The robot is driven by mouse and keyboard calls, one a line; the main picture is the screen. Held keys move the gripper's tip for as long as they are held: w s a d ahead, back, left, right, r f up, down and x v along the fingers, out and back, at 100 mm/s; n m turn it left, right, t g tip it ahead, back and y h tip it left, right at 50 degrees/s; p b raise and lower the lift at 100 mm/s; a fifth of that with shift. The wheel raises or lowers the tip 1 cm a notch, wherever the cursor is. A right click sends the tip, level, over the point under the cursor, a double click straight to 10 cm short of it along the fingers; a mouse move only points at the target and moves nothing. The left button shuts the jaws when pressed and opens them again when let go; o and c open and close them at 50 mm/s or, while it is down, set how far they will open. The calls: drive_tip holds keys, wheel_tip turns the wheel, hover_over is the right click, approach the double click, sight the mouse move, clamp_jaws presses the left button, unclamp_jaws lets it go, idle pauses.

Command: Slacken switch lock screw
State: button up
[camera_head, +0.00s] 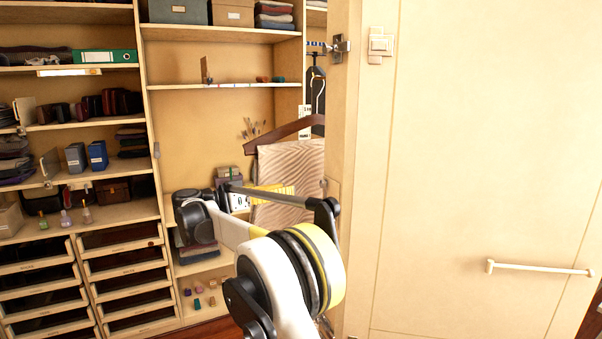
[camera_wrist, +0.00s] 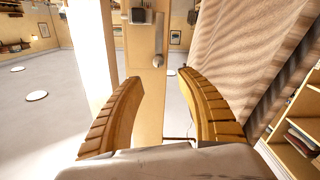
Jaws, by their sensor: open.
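A cream switch (camera_head: 380,46) is mounted high on the pale panel (camera_head: 480,150), right of its left edge. I cannot make out a lock screw on it. My gripper (camera_head: 275,190) is left of the panel and well below the switch, partly hidden by my arm. In the wrist view my gripper (camera_wrist: 162,112) has its two ribbed yellow-brown fingers spread wide, with nothing held between them. Beyond them stands a narrow wooden upright (camera_wrist: 150,95) with a metal fitting (camera_wrist: 138,15) and a small oval metal piece (camera_wrist: 158,61). I cannot tell if either belongs to the switch.
A wavy beige textile (camera_head: 288,170) hangs close to my gripper; it also shows at right in the wrist view (camera_wrist: 240,60). A dark hanger (camera_head: 290,130) is above it. Shelves (camera_head: 220,85) and drawers (camera_head: 125,258) fill the left. A bar handle (camera_head: 540,268) projects from the panel.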

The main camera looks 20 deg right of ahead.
sight(321, 184)
drive_tip(key=d, duration=1.1)
clamp_jaws()
